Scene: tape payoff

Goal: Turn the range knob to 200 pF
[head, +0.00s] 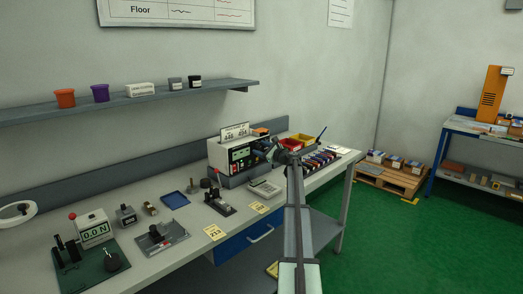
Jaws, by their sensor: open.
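A bench instrument (223,152) with a pale case and a dark front panel stands near the middle of the workbench. The panel shows green and red parts, too small to read. I cannot make out the range knob or its setting. My arm reaches up from the bottom of the head view and bends left at its end. My gripper (267,150) is open, in front of the right part of the panel. It and the wrist cover part of the instrument. I cannot tell whether it touches anything.
A keypad device (264,188) and a small black fixture (219,202) stand in front of the instrument. Red and yellow bins (293,142) and a row of dark items (320,160) are to the right. A force gauge (93,229) stands at left.

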